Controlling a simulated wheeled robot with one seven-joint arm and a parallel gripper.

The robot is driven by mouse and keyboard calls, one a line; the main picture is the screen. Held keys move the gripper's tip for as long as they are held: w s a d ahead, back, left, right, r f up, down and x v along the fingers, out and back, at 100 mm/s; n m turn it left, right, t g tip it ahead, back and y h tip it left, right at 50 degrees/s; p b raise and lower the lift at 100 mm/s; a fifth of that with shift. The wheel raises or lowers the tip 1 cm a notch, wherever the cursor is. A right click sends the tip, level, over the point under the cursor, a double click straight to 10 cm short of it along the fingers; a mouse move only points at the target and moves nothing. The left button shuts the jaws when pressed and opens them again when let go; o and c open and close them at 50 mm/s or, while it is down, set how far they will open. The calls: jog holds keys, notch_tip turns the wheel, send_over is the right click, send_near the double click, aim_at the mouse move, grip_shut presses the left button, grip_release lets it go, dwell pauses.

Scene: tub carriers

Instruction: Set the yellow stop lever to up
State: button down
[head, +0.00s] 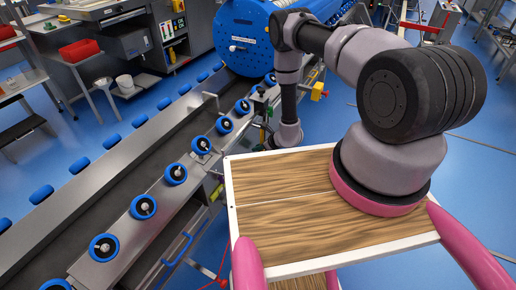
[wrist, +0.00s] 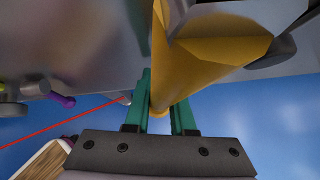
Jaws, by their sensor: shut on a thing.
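The yellow stop lever (wrist: 190,62) fills the upper middle of the wrist view as a thick, amber-yellow bar with a broad faceted end at the top. Its narrower end lies between the two teal fingers of my gripper (wrist: 160,98), which is shut on it. I cannot tell from this close view whether the lever points up or down. In the head view my arm reaches down beside the conveyor, and the lever and fingers cannot be made out there.
A long metal conveyor (head: 115,185) with blue-rimmed rollers (head: 143,207) runs along the left toward a big blue drum (head: 245,38). A small yellow box (head: 318,91) sits on the machine's side. In the wrist view a purple-handled part (wrist: 62,100) and a red line (wrist: 60,123) are at left.

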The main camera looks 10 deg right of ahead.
jog(key=shift+w+d, duration=0.1)
jog(key=shift+d, duration=0.05)
jog(key=c, duration=0.8)
grip_release()
jog(key=shift+o, duration=0.2)
jog(key=v, duration=1)
jog(key=shift+s+r, duration=0.25)
jog(key=shift+r, duration=0.05)
jog(key=shift+d, duration=0.1)
